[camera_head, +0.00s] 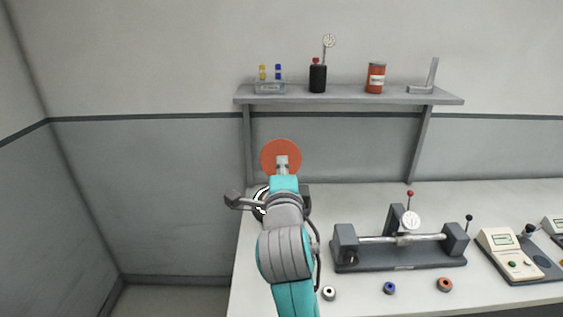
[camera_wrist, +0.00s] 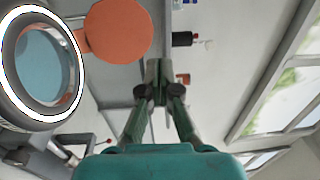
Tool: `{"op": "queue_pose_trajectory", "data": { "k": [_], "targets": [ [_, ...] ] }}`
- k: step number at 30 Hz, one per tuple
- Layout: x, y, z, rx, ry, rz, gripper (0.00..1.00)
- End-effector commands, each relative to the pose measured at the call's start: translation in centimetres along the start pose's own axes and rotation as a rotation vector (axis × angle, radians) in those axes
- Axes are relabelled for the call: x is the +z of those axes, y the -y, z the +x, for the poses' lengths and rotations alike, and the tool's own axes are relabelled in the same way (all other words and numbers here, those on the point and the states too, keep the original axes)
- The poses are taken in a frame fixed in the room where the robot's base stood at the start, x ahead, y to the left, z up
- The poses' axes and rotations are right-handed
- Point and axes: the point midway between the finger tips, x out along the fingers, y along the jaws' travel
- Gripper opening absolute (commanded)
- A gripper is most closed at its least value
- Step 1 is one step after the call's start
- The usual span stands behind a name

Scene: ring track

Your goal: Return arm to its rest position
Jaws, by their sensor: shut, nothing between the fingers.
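My gripper (camera_wrist: 155,68) shows in the wrist view. Its two dark green fingers meet at their tips, and nothing shows between them. In the head view my teal and grey arm rises from the bottom edge over the left end of the bench, and I cannot make out the fingertips clearly there. A round orange disc (camera_head: 280,155) shows just past the arm's far end. It also shows in the wrist view (camera_wrist: 118,30), left of the fingertips. A white-rimmed ring with a lens (camera_wrist: 40,65) fills the left side of the wrist view; my arm partly hides it in the head view.
The pale bench (camera_head: 350,200) holds a dial-gauge fixture (camera_head: 400,250), small rings in front, and control boxes (camera_head: 508,255) at right. A wall shelf (camera_head: 345,97) above carries a black bottle (camera_head: 318,78) and a red jar (camera_head: 376,78). Left of the bench is free.

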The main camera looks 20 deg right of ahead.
Motion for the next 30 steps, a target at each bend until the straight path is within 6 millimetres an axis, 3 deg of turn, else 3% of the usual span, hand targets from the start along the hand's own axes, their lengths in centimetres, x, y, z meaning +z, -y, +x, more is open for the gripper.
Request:
{"op": "queue_pose_trajectory", "data": {
  "k": [6, 13, 17, 20, 30],
  "targets": [
    [0.1, 0.9, -3.0, -0.001, 0.002, 0.001, 0.0],
    [0.0, 1.2, -4.1, 0.0, 0.001, 0.0, 0.0],
    [0.0, 0.3, -4.3, 0.006, 0.007, -0.027, 0.0],
    [-0.1, -1.8, -4.8, 0.015, 0.026, -0.093, 0.0],
    [-1.2, -12.4, -9.4, 0.042, 0.146, -0.448, 0.0]
  ]
}}
